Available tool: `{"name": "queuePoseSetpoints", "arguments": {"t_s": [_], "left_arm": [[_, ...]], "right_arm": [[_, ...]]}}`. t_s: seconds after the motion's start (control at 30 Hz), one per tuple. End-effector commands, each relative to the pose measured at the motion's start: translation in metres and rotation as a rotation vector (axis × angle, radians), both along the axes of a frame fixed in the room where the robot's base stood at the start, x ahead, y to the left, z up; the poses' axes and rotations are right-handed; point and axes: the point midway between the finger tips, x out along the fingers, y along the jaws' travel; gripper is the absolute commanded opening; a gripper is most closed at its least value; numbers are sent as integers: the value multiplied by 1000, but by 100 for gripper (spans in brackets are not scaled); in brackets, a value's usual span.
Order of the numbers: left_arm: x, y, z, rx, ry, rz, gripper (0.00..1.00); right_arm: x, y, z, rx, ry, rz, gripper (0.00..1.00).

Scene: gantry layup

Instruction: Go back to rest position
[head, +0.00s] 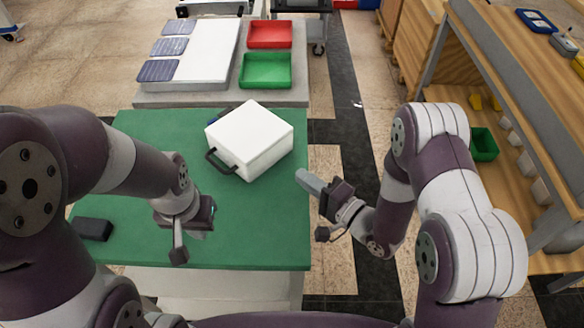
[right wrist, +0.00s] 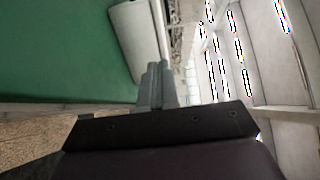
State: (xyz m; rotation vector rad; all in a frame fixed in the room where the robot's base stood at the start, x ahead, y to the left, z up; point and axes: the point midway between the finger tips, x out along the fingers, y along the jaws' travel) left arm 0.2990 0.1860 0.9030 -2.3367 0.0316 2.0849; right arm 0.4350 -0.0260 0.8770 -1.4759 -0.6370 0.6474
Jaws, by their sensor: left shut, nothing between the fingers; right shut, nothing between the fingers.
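My left gripper (head: 207,214) hangs over the green table top (head: 260,225), left of its middle. Its fingers are mostly hidden by its own body; it holds nothing that I can see. My right gripper (head: 310,183) is at the right edge of the green top, pointing up and left in the head view. Its grey fingers are together and empty, and they also show closed in the right wrist view (right wrist: 155,85). A white case (head: 250,138) with a black handle (head: 218,163) lies on the green top, apart from both grippers.
A black block (head: 93,229) lies at the left of the green top. Behind stands a grey table with a white board (head: 208,50), blue-grey panels, a red tray (head: 270,34) and a green tray (head: 265,70). A wooden shelf unit (head: 520,75) stands at the right.

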Motion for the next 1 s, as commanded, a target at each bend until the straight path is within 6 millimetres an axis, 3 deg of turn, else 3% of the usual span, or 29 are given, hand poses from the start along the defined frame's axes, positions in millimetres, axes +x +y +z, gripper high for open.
{"name": "queuePoseSetpoints", "arguments": {"t_s": [0.2,0.37,0.43,0.57,0.67,0.73,0.8,0.9,1.0], "left_arm": [[0,0,-2,0,-1,0,0],[0,0,-1,0,0,0,0],[0,0,4,0,0,0,0],[0,0,26,0,0,0,0],[0,0,47,0,-1,0,0],[0,0,59,0,-1,0,0],[0,0,69,0,-1,0,0],[0,0,79,0,-1,0,0],[0,0,83,0,0,0,0]], "right_arm": [[-23,-25,0,0,0,-3,0],[-26,-28,1,-6,-3,-1,0],[-21,-29,3,-82,-13,-9,0],[7,-52,10,-539,-44,-55,0],[14,-98,27,-1012,17,-55,0],[-3,-130,46,-1266,122,4,0],[-34,-150,65,-1429,242,109,0],[-82,-159,90,-1520,377,290,0],[-117,-157,106,-1526,448,434,0]]}}
